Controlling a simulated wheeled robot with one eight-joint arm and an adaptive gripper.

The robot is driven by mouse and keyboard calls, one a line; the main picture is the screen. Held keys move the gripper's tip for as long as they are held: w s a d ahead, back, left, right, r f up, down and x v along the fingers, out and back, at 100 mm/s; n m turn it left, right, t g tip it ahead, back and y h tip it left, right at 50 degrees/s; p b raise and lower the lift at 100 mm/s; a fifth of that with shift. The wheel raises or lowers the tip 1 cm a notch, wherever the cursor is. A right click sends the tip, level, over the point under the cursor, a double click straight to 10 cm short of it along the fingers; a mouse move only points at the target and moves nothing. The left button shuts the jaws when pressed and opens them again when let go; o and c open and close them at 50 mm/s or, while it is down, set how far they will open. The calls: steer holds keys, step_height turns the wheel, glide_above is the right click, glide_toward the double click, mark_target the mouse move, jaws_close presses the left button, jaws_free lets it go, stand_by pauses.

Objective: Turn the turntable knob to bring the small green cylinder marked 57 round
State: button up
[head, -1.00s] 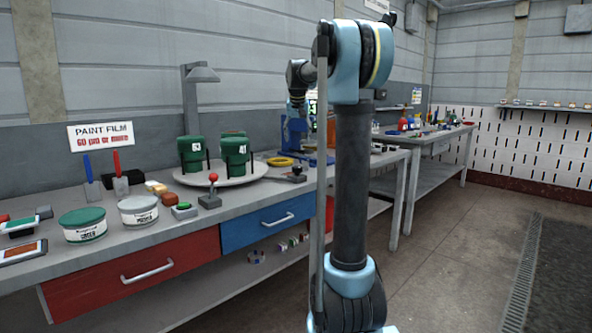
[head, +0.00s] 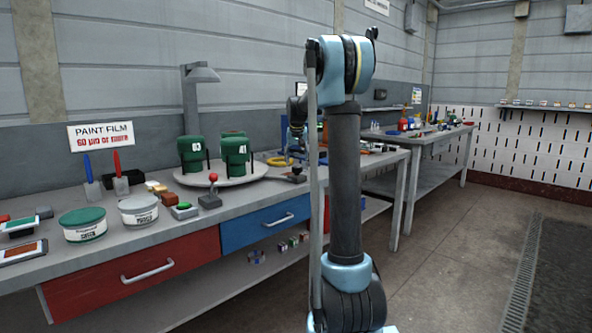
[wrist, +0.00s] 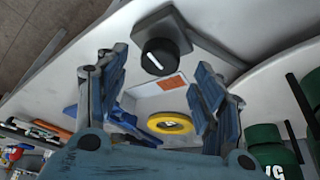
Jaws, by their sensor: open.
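The turntable (head: 255,173) is a pale round plate on the bench, bearing green cylinders. One green cylinder (head: 190,150) has a mark that looks like 03 or 63, and another (head: 235,150) reads 41. I cannot make out a 57. The black knob (wrist: 155,63) with a white line sits on a grey base; it also shows beside the turntable in the head view (head: 296,171). In the wrist view my gripper (wrist: 160,80) is open and empty. The knob appears between and beyond its fingertips, apparently apart from them. In the head view the fingers are hidden by my arm.
A yellow ring (wrist: 170,123) lies near the knob. Green cylinders (wrist: 265,150) stand at the right of the wrist view. A red-topped joystick (head: 211,193), paint tubs (head: 83,226) and a lamp (head: 199,75) stand around the turntable's left side.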

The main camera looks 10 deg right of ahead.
mark_target(297, 167)
steer(key=shift+x, duration=2.1)
